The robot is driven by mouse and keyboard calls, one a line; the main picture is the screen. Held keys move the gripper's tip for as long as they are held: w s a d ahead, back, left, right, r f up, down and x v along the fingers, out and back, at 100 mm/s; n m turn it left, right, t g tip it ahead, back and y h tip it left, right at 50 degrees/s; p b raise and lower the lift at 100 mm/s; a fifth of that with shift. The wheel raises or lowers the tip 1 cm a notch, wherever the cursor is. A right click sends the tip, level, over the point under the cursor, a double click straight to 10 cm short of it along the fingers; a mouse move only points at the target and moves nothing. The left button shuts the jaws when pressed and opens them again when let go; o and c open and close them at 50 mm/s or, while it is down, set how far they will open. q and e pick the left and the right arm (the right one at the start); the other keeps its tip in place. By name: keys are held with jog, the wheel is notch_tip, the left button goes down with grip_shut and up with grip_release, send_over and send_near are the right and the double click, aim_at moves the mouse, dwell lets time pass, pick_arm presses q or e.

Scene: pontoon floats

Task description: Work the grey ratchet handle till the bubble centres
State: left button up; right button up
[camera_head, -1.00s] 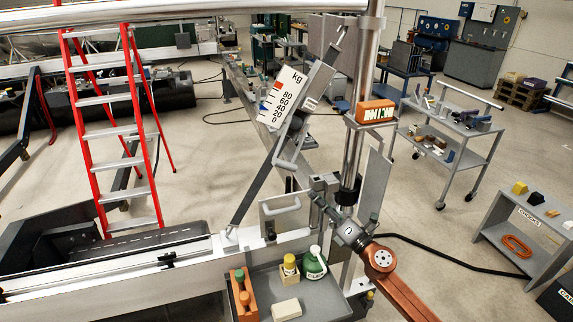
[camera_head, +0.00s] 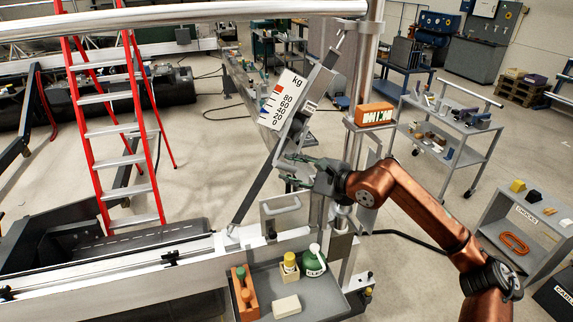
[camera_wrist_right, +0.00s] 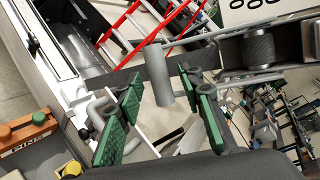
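The grey ratchet handle shows in the wrist view as a grey cylindrical grip (camera_wrist_right: 162,78). It is between the green-padded fingers of my right gripper (camera_wrist_right: 159,82), with gaps on both sides. The fingers are open and not closed on it. In the head view my right gripper (camera_head: 286,170) reaches in from the right at the ratchet and hides most of the handle. A dark strap (camera_head: 252,199) runs from the ratchet down to the white beam. The orange level (camera_head: 375,114) sits on a bracket on the post; its bubble is too small to read. My left gripper is not in view.
A kg scale (camera_head: 285,100) stands tilted just above the ratchet. A metal loop handle (camera_head: 281,209) rises below my gripper. A grey tray (camera_head: 262,275) holds bottles and blocks at the front. A steel tube (camera_head: 200,14) crosses overhead, left of the upright post.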

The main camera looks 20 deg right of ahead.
jog(key=shift+x, duration=1)
jog(key=shift+s, duration=0.1)
grip_shut()
